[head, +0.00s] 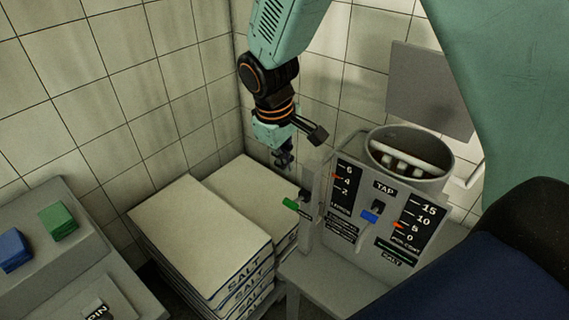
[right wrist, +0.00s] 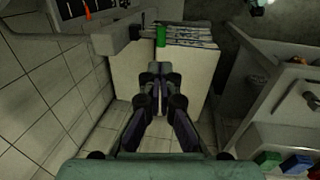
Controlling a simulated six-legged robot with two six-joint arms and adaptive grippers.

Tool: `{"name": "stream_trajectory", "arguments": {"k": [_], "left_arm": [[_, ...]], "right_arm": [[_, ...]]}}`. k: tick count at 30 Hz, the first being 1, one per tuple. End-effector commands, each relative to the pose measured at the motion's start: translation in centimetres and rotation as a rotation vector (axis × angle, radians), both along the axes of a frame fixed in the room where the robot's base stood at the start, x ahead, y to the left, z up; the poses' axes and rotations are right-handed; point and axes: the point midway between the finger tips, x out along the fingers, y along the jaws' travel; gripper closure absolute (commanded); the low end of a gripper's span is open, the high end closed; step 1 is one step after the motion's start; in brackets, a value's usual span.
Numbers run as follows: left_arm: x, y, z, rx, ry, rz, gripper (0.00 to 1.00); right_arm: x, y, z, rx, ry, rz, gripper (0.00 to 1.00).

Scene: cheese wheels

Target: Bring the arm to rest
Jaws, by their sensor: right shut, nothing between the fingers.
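My right arm hangs down from the top in the head view. Its gripper (head: 284,158) points downward above the back of the stacked salt bags, left of the tap machine. In the right wrist view my right gripper (right wrist: 158,68) is shut with its fingertips together and nothing between them. The salt bags (right wrist: 187,75) show below and beyond the fingers there. I cannot see how far above the bags the fingertips are. My left gripper is not in view.
The tap machine (head: 372,215) with scales and a pot (head: 408,155) on top stands to the right. Salt bags (head: 190,225) fill the corner. A grey console with a blue button (head: 13,249) and green button (head: 58,221) is at left. Tiled walls (head: 105,80) close off the back.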

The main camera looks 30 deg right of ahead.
Motion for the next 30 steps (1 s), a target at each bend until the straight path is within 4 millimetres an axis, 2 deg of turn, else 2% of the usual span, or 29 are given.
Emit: {"name": "stream_trajectory", "arguments": {"k": [9, 17, 20, 23, 24, 30], "left_arm": [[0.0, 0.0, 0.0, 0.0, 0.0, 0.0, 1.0], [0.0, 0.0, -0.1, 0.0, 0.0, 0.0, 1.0], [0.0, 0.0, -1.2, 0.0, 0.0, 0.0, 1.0], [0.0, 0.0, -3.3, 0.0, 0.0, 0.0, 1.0], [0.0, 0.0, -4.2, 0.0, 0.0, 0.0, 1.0], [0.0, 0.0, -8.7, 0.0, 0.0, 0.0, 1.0]], "right_arm": [[0.1, 0.0, 0.0, 0.001, -0.005, -0.003, 1.0], [3.1, 1.6, -0.7, 0.088, -0.219, -0.037, 1.0], [2.8, 2.2, -3.6, 0.139, -0.292, -0.072, 1.0], [1.4, 2.7, -8.5, 0.187, -0.332, -0.117, 1.0], [0.6, 2.8, -10.7, 0.203, -0.344, -0.137, 1.0], [-4.5, 2.8, -20.4, 0.249, -0.35, -0.232, 1.0]]}}
